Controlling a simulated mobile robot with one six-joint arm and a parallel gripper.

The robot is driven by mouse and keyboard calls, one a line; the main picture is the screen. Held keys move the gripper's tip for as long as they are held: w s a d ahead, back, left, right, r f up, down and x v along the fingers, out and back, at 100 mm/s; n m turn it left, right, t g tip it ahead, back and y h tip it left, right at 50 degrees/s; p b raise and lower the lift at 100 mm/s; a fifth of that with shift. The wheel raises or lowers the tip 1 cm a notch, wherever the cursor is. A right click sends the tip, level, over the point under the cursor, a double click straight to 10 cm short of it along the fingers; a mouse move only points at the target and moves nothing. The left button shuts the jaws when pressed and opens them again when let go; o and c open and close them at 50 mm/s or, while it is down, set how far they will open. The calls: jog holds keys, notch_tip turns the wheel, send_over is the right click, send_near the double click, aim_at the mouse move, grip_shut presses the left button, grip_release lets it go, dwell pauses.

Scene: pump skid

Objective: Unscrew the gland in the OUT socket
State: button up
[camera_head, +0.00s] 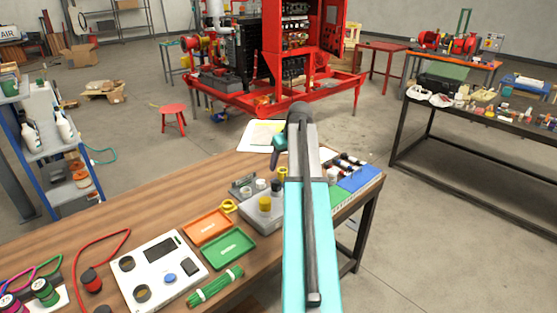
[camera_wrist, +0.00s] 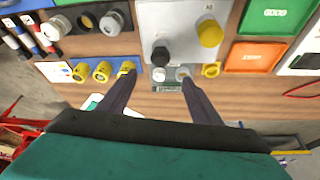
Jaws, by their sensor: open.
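The grey box (camera_wrist: 176,18) carries a black gland (camera_wrist: 160,57) near its edge and a yellow gland (camera_wrist: 210,33). Any OUT label is too small to read, so I cannot tell which socket is OUT. The box (camera_head: 249,212) and yellow gland (camera_head: 265,203) also show in the head view, partly beside my arm. My gripper (camera_wrist: 157,77) is open and empty, its fingers spread wide, pointing toward the box's near edge. A white cap (camera_wrist: 158,74) and a grey cap (camera_wrist: 182,74) on a small grey rack show between the fingertips. Contact cannot be told.
Yellow rings (camera_wrist: 102,71) lie beside the left finger, and another ring (camera_wrist: 211,70) lies to the right. A green tray (camera_head: 229,249) and an orange tray (camera_head: 207,226) lie left of the box. A white panel (camera_head: 158,268) and green rods (camera_head: 216,286) are nearer on the wooden bench.

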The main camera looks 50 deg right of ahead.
aim_at(277, 181)
jog(key=shift+f, duration=0.15)
dwell(0.3)
jog(key=shift+p+x, duration=2.05)
jog(key=shift+x, duration=4.65)
jog(key=shift+w, duration=0.1)
jog(key=c, duration=1.2)
jog(key=shift+o, duration=1.3)
jog(key=shift+c, duration=1)
